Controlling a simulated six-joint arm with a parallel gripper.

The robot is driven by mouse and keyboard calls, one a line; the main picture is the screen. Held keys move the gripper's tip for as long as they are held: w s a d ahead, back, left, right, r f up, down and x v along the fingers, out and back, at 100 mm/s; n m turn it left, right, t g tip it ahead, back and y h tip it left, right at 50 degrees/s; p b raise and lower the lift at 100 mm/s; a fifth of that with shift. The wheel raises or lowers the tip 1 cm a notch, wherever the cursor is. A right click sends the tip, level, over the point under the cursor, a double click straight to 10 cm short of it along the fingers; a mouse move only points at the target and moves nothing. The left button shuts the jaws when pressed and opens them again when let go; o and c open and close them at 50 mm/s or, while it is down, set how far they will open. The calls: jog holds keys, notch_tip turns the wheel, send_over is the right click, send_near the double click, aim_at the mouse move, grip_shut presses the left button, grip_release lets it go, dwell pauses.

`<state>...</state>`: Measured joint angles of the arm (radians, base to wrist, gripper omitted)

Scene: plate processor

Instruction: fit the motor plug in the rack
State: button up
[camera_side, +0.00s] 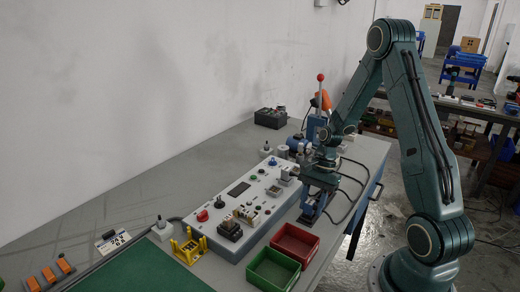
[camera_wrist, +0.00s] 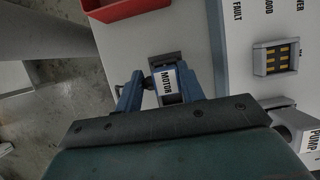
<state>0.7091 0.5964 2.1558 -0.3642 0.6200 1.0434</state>
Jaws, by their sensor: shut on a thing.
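My gripper (camera_side: 311,212) is low over the right part of the bench, beside the near right edge of the grey control panel. I cannot tell whether the plug touches the bench. In the side view the plug is hidden or too small to make out. A yellow rack-like frame (camera_side: 188,246) stands at the panel's left end, away from my gripper.
The control panel (camera_side: 216,215) carries buttons, a display and sockets; an open socket with yellow contacts (camera_wrist: 277,57) shows in the wrist view. A PUMP-labelled part (camera_wrist: 311,139) is at right. Red (camera_side: 295,244) and green (camera_side: 272,270) trays stand in front.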

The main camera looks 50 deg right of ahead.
jog(key=shift+f, duration=0.55)
dwell(0.4)
jog(key=o, duration=1.1)
jog(key=shift+r, duration=0.1)
jog(key=v, duration=1.3)
jog(key=shift+d+r, duration=0.15)
jog(key=shift+r, duration=0.1)
